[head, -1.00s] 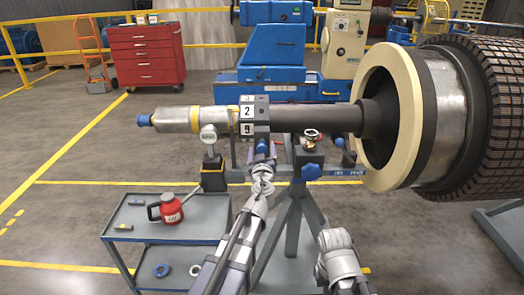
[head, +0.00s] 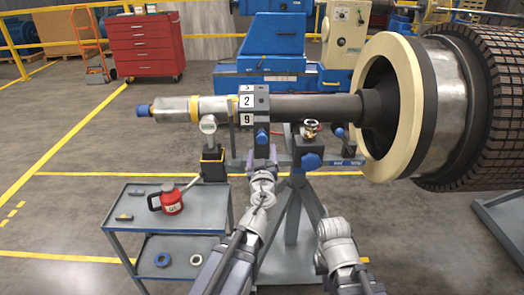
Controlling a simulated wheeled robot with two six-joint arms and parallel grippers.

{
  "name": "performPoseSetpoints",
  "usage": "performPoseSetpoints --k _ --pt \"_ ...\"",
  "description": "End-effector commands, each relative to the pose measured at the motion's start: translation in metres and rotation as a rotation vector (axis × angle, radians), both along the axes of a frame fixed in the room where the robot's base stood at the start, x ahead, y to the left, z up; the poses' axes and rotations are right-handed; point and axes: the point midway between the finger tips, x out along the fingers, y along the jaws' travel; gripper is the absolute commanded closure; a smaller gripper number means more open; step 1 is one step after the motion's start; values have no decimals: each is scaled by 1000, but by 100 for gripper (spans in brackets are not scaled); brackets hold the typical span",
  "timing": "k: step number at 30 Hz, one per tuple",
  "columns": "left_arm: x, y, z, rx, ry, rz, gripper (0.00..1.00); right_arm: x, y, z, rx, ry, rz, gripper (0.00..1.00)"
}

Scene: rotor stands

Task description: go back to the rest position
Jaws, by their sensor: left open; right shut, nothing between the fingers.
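My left gripper (head: 262,158) is open. It is just below a blue knob (head: 262,137) under the dark block marked 2 and 9 (head: 255,103) on the rotor shaft. Whether it touches the knob is not clear. Of my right arm, pale wrist links show at the lower middle, right of the stand's legs. Its fingers do not show. The rotor's long shaft (head: 315,106) runs level to a cream ring (head: 408,150) and dark, blocky rotor body (head: 475,90) at the right.
A red cabinet (head: 147,45) and blue machine (head: 272,45) stand behind.

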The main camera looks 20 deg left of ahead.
Motion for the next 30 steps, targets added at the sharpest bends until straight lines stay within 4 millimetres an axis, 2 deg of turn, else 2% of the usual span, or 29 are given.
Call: performPoseSetpoints --k 5,10,13,16,20,24,27,30 --pt "0 1 1 3 5 9 22 0 0 2 0 0 0 100" --pt "-13 10 -2 32 113 118 22 0 0 19 0 0 0 100" --pt "-32 13 -19 64 289 203 22 0 0 35 0 0 0 100" --pt "-58 6 -46 100 531 233 22 0 0 49 0 0 0 100" --pt "-104 -22 -82 157 893 155 22 0 0 66 0 0 0 100" --pt "-160 -66 -110 221 1253 -67 22 0 0 83 0 0 -1 100" --pt "-198 -96 -118 263 1442 -260 22 0 0 91 0 0 -1 100" --pt "-226 -119 -120 295 1563 -429 22 0 0 96 0 0 -1 100"
